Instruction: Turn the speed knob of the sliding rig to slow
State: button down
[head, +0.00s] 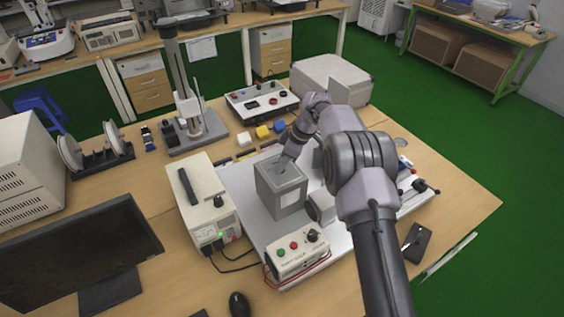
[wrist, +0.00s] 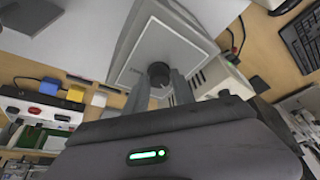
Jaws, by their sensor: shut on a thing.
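A grey box (head: 283,195), part of the rig on a white base plate (head: 240,194), stands at the middle of the table. In the wrist view its pale top panel (wrist: 125,72) carries a round black knob (wrist: 158,70). My gripper (head: 284,166) points down at this top, and in the wrist view its two fingers (wrist: 160,84) are shut on the knob's sides. The knob's marking is too small to read. A cream control box (head: 290,260) with green and red buttons and another black knob (head: 312,235) sits at the front of the plate.
A white power unit (head: 204,205) stands left of the plate, with cables running to its front. Small yellow (head: 262,132) and blue blocks lie behind the grey box. A monitor (head: 75,250) is at the front left. A dark phone (head: 417,242) lies at the right, near bare tabletop.

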jog(key=c, duration=1.1)
grip_release()
jog(key=p+v, duration=0.3)
jog(key=v, duration=1.4)
jog(key=shift+d+r, duration=0.1)
jog(key=shift+r, duration=0.1)
